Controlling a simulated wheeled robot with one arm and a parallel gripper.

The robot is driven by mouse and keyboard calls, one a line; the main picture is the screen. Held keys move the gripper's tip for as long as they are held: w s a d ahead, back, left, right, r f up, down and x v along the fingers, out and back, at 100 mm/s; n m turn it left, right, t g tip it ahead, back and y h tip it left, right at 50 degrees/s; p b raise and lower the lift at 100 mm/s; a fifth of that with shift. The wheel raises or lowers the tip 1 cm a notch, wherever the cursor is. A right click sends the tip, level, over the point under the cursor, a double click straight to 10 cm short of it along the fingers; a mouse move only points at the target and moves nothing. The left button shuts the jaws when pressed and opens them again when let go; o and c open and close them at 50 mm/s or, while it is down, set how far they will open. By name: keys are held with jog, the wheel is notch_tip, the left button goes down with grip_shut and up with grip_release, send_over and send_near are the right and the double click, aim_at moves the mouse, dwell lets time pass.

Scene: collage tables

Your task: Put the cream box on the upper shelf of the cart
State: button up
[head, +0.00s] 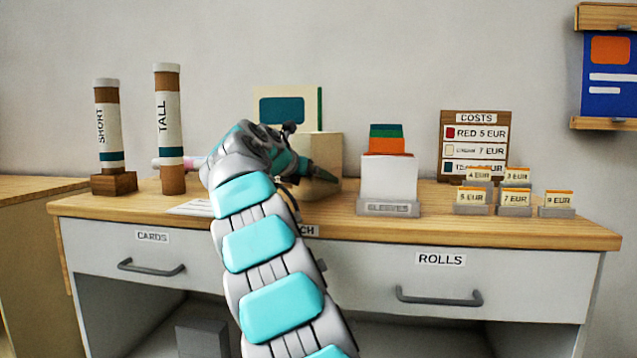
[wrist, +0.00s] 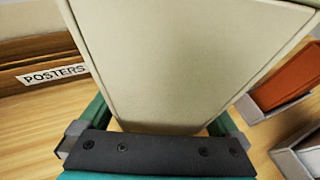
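The cream box (head: 327,155) is upright at the middle of the worktop, partly hidden behind my gripper in the head view. Its pale face fills the middle of the wrist view (wrist: 185,65). My gripper (head: 305,170) is at the box, low down. In the wrist view its two teal fingers (wrist: 160,118) are set wide apart, one on each side of the box. Whether they press on it cannot be seen. The cart is not in view.
A card holder marked SLEEVES (head: 388,208) stands close to the box's right. A POSTERS stand (wrist: 55,74) is close by in the wrist view. Tubes marked SHORT (head: 108,125) and TALL (head: 168,125) stand left. Price tags (head: 514,198) and a costs board (head: 474,140) stand right.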

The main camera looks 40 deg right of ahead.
grip_shut()
dwell(0.6)
